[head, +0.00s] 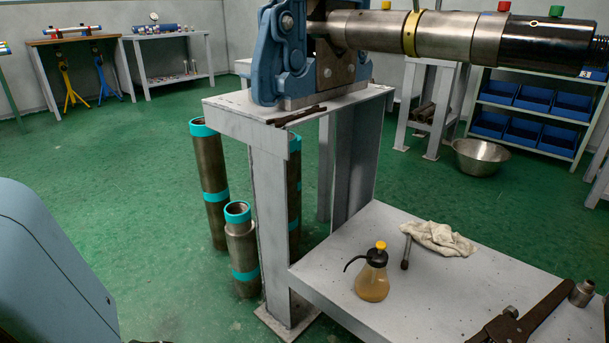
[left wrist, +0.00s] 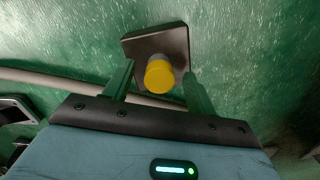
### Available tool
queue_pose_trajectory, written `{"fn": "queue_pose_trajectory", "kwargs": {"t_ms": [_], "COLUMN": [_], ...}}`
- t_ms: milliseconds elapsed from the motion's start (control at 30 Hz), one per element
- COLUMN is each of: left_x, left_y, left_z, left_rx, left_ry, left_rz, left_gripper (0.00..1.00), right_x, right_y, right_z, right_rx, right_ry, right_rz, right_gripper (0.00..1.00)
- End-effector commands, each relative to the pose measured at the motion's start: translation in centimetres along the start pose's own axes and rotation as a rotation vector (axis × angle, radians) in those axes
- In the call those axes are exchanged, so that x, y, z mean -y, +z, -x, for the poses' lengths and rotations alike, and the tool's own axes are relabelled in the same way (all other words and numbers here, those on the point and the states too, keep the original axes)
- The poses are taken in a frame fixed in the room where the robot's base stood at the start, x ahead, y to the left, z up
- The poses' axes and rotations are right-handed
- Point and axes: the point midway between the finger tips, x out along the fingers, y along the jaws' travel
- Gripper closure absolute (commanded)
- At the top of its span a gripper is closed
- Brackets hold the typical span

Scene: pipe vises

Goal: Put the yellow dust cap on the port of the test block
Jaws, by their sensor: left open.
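The yellow dust cap (left wrist: 159,78) shows in the left wrist view, in front of a grey, square-faced block (left wrist: 160,43) that looks like the test block. A grey collar, probably the port, shows just behind the cap. The cap appears in line with the collar, but I cannot tell whether it is fully seated. My left gripper (left wrist: 160,68) is open, with one finger on each side of the cap and a visible gap at both. The head view shows neither cap nor block. My right gripper is in neither view.
A blue vise (head: 283,50) holds a long pipe (head: 376,31) on a grey stand. The lower shelf (head: 325,270) carries an oil can (head: 372,280), a rag (head: 438,238) and a pipe wrench (head: 520,322). Teal-banded pipes (head: 243,255) stand beside it.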

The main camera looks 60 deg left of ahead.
Motion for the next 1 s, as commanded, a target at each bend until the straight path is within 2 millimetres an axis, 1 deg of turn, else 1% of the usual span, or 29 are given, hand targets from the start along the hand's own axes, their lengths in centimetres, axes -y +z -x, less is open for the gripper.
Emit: {"fn": "queue_pose_trajectory", "kwargs": {"t_ms": [133,233,500,600,700,833,1000], "left_x": [0.0,0.0,0.1,0.1,0.0,0.0,0.0], "left_y": [0.0,0.0,0.0,0.0,0.0,0.0,0.0], "left_z": [0.2,1.0,5.2,6.5,7.4,7.9,7.8], "left_rx": [0.000,-0.001,0.000,0.000,0.000,0.000,0.000], "left_ry": [0.000,-0.002,-0.003,-0.003,-0.002,-0.001,0.000], "left_rz": [0.000,0.000,0.001,0.000,0.000,0.000,0.000], "left_gripper": [0.44,0.44,0.44,0.44,0.44,0.44,0.44], "right_x": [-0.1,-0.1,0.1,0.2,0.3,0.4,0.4], "right_y": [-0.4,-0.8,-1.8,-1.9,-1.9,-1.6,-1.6], "right_z": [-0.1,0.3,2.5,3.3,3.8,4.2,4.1], "right_rx": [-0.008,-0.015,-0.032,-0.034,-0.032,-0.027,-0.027], "right_ry": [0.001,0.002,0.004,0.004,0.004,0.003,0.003], "right_rz": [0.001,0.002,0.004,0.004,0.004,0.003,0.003], "right_gripper": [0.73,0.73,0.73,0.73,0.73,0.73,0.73]}}
